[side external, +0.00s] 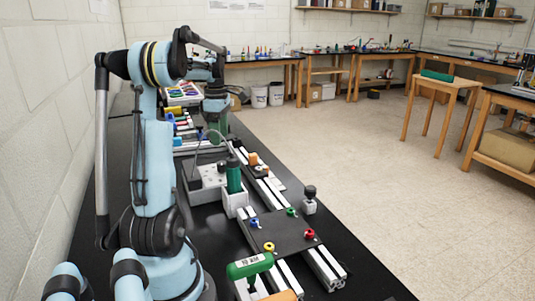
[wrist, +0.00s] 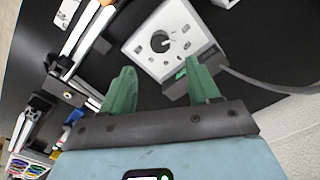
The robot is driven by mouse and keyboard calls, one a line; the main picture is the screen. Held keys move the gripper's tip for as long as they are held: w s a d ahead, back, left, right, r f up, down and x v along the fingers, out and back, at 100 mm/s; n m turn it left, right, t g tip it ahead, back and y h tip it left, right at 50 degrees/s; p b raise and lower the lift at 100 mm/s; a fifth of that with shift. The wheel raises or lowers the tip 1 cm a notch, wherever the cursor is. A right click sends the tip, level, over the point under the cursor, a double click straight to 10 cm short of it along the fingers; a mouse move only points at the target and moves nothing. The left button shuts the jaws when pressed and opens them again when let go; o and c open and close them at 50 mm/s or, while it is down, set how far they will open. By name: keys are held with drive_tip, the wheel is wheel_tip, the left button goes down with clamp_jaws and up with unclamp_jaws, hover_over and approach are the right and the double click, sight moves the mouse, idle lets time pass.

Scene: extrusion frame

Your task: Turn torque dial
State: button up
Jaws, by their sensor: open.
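The torque dial (wrist: 160,41) is a round black knob with a light pointer mark, set in the face of a light grey control box (wrist: 140,46).
A green-handled tool (side external: 234,178) stands in a white holder next to the box. A grey cable (wrist: 265,83) runs from the box. A dark plate (side external: 268,232) with coloured knobs lies across aluminium extrusions. A green tool marked 10 AM (side external: 249,265) is at the front.

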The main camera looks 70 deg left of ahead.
sight(222, 163)
wheel_tip(222, 163, down, 10)
drive_tip(key=shift+r, duration=0.2)
drive_tip(key=shift+c, duration=0.2)
drive_tip(key=c, duration=1)
